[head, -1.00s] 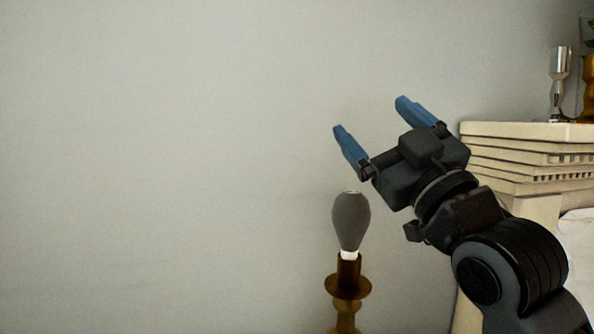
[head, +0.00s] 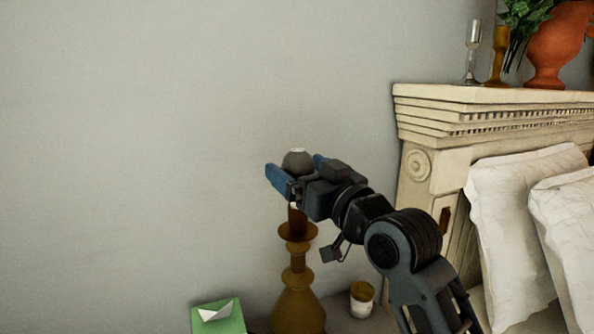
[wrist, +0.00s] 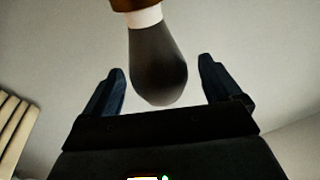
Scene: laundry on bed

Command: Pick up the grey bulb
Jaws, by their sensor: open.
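The grey bulb (head: 298,160) stands upright on top of a brown turned lamp base (head: 296,292) in the head view; its lower part is hidden behind my gripper. In the wrist view the bulb (wrist: 158,68) shows whole, with its white collar in the brown holder (wrist: 133,4). My gripper (head: 296,168) is open with blue fingers, one on each side of the bulb. The wrist view shows a gap between the bulb and each finger of my gripper (wrist: 160,80).
A green box (head: 228,322) with a white paper shape on it and a small lidded jar (head: 361,298) stand low by the lamp base. A cream carved headboard (head: 420,125) and white pillows (head: 520,220) are at the right. The wall at left is bare.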

